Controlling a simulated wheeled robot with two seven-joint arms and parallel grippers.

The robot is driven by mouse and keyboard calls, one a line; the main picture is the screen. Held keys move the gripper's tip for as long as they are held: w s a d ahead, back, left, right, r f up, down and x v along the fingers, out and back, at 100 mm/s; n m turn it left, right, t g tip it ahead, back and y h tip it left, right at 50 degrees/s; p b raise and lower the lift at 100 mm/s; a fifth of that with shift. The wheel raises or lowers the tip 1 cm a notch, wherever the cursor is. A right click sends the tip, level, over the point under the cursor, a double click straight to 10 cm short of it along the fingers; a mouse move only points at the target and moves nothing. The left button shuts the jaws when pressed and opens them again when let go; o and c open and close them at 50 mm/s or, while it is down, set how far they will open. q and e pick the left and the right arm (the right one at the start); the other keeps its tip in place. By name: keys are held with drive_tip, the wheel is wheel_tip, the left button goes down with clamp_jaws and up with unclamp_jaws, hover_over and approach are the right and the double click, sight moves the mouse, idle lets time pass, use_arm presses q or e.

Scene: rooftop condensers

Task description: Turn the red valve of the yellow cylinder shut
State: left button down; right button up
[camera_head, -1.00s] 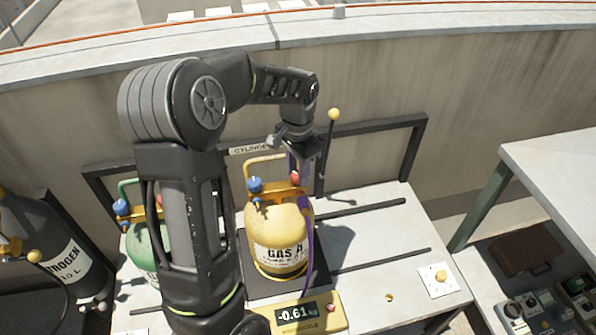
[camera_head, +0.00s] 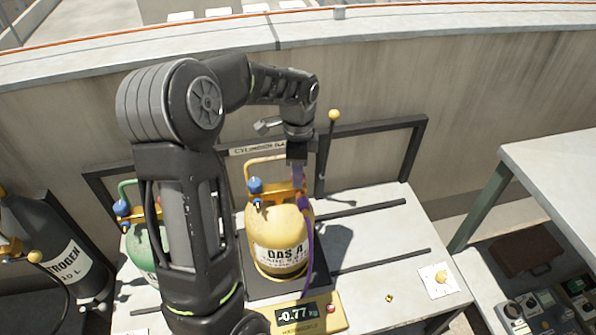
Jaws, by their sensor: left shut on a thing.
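The yellow cylinder (camera_head: 277,238), marked GAS A, stands upright on the dark plate of a scale, with a yellow handle frame and a blue valve (camera_head: 255,186) on its top left. My left gripper (camera_head: 298,160) points down over the top right of the cylinder, at the red valve's place. It is shut on the red valve, which its jaws hide. A purple hose (camera_head: 307,235) hangs from that side down the cylinder's right. My right gripper is not in view.
A green cylinder (camera_head: 146,247) stands left, partly behind my arm. The scale display (camera_head: 297,313) reads -0.77 kg. A black rack frame (camera_head: 413,150) and a yellow-knobbed rod (camera_head: 333,116) stand behind. The bench's right side (camera_head: 385,225) is mostly clear.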

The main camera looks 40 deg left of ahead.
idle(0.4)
use_arm(q)
drive_tip(key=c, duration=1)
unclamp_jaws()
drive_tip(key=shift+c, duration=0.2)
drive_tip(key=shift+r, duration=0.1)
wheel_tip(320, 180, up, 8)
drive_tip(key=shift+f+b, duration=0.15)
drive_tip(key=shift+b, duration=0.15)
